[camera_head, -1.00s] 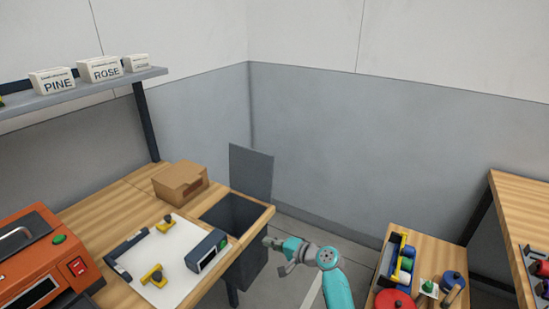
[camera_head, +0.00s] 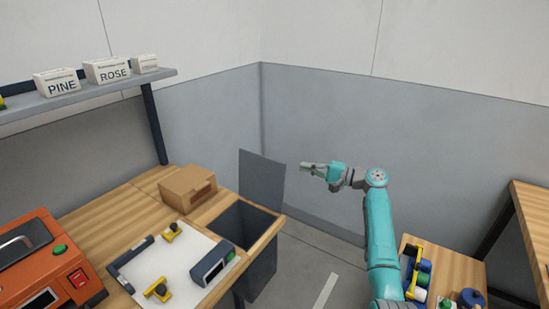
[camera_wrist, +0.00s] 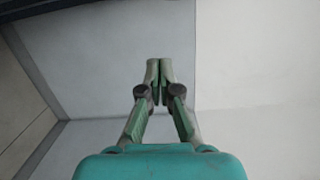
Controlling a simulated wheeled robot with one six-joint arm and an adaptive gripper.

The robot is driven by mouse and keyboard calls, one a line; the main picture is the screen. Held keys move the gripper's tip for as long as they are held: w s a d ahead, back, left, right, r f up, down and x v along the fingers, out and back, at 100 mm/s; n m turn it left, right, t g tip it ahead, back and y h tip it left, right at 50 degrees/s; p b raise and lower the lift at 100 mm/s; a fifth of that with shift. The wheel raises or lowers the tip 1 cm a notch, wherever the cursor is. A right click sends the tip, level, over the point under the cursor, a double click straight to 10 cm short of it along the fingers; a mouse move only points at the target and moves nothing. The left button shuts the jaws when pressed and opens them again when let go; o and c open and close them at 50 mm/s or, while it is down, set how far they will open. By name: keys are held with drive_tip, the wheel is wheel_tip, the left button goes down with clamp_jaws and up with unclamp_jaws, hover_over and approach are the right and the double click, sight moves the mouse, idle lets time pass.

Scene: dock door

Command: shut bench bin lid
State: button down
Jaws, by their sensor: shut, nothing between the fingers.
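The bench bin (camera_head: 262,272) is a dark grey box set into the bench's right end, and its opening shows. Its lid (camera_head: 262,180) is a grey panel standing upright at the bin's far edge, so the bin is open. My gripper (camera_head: 304,165) is to the right of the lid, near its upper right edge and at about the height of its top. I cannot tell whether they touch. In the wrist view my gripper (camera_wrist: 159,64) is shut and empty, with a plain wall beyond it. The lid is not clear in that view.
On the bench are a cardboard box (camera_head: 187,187), a white board (camera_head: 168,265) with yellow-handled clamps, and an orange machine (camera_head: 46,268). A shelf (camera_head: 90,93) with labelled boxes hangs above. At right stands a low table (camera_head: 455,268) with colored items. Grey walls close the corner.

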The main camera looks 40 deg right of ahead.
drive_tip(key=w+a+r, duration=0.2)
drive_tip(key=w+a, duration=0.5)
drive_tip(key=shift+w+a+r, duration=0.2)
drive_tip(key=shift+a, duration=0.2)
idle(0.4)
drive_tip(key=shift+y, duration=0.3)
drive_tip(key=s+a+n+g+h, duration=0.1)
drive_tip(key=s+a+n, duration=0.1)
drive_tip(key=a+n, duration=0.4)
drive_tip(key=s+a+n+h, duration=0.1)
drive_tip(key=s+a+n, duration=0.2)
drive_tip(key=a, duration=0.5)
drive_tip(key=s+a+f+n+h, duration=0.1)
drive_tip(key=s+a+f+n, duration=0.2)
drive_tip(key=a+f+n, duration=0.4)
drive_tip(key=shift+a+f+n+h, duration=0.35)
drive_tip(key=shift+a+f, duration=0.3)
drive_tip(key=shift+f, duration=1.75)
